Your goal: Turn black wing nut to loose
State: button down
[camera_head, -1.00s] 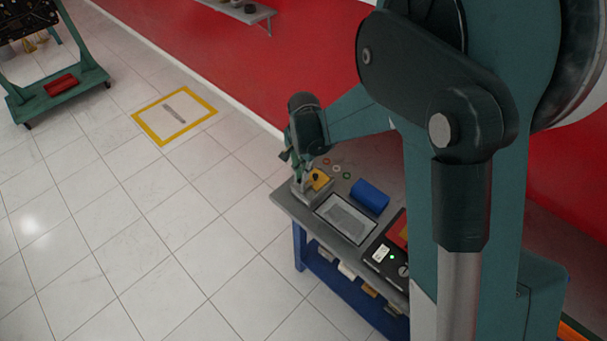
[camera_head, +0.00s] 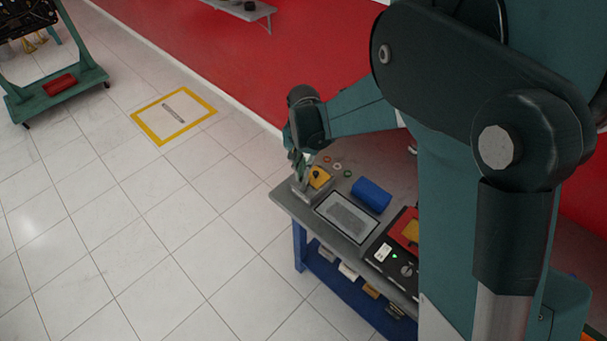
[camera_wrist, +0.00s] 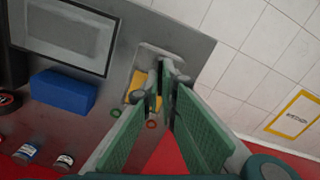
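My gripper (camera_head: 299,172) points down over a small grey metal fixture (camera_head: 308,193) at the near left corner of the workbench. In the wrist view its two green-padded fingers (camera_wrist: 163,92) reach to the fixture (camera_wrist: 148,52), with a narrow gap between the tips. A yellow piece (camera_head: 320,177) sits at the fixture, just beside the fingers. It also shows in the wrist view (camera_wrist: 138,82), partly covered by the left finger. I cannot make out the black wing nut; the fingertips hide that spot. Whether they grip anything is unclear.
The grey bench (camera_head: 290,205) also holds a framed grey panel (camera_head: 346,217), a blue block (camera_head: 371,194), several small rings (camera_head: 337,167) and a black box with a dial (camera_head: 395,262). A red wall stands behind. Tiled floor lies open to the left.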

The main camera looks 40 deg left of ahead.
jog(key=n+b, duration=0.3)
jog(key=n, duration=0.3)
jog(key=shift+f+n, duration=0.1)
jog(key=shift+n, duration=0.2)
jog(key=n+b, duration=0.2)
jog(key=n, duration=0.4)
jog(key=shift+s+a, duration=0.1)
jog(key=shift+s, duration=0.05)
jog(key=c, duration=2.7)
grip_release()
jog(key=shift+r, duration=6.15)
